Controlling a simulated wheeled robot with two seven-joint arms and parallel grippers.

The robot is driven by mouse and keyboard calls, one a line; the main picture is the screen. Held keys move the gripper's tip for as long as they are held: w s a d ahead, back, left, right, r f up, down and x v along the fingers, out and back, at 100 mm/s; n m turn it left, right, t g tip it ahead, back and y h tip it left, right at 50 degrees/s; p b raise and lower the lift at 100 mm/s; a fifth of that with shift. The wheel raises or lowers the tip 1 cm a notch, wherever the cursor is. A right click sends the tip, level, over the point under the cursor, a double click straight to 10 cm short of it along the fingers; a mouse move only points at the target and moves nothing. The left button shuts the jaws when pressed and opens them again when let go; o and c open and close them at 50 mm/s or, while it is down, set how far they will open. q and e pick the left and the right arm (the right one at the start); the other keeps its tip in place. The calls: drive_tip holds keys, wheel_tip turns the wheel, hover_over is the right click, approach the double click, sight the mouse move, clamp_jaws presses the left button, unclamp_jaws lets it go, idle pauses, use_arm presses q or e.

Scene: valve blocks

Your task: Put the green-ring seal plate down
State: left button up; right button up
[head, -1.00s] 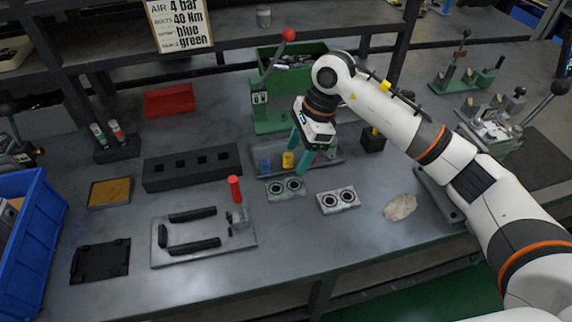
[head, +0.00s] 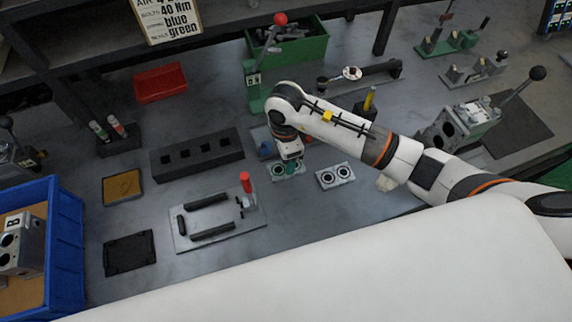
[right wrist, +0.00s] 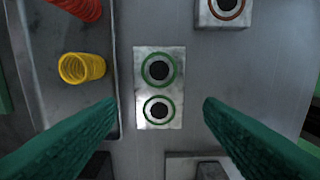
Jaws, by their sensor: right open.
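The green-ring seal plate (right wrist: 158,91) is a small light metal plate with two dark holes, each circled in green. It lies on the grey bench top in the right wrist view. In the head view the plate (head: 286,174) is partly covered by my right gripper (head: 290,163). In the right wrist view the right gripper's teal fingers (right wrist: 160,105) are wide apart, one to each side of the plate, and do not touch it. Nothing is between them but the view of the plate. My left gripper is not in view.
A second two-hole plate (head: 335,175) lies just right; its ring (right wrist: 226,6) looks reddish brown. A tray with yellow (right wrist: 82,68) and red springs (right wrist: 78,8) is close on the left. A fixture with a red handle (head: 246,182) stands front left.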

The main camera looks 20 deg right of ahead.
drive_tip(key=shift+f+p, duration=0.3)
drive_tip(key=shift+f, duration=0.15)
wheel_tip(320, 180, down, 4)
drive_tip(key=shift+d+r+p, duration=0.15)
drive_tip(key=shift+r+p, duration=0.05)
drive_tip(key=shift+p, duration=0.35)
drive_tip(key=shift+f, duration=0.35)
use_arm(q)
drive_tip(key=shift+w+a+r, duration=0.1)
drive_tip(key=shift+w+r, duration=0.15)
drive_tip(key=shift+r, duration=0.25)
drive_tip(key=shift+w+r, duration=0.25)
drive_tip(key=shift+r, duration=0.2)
use_arm(e)
drive_tip(key=shift+w, duration=0.1)
drive_tip(key=shift+c, duration=0.3)
drive_tip(key=c, duration=0.9)
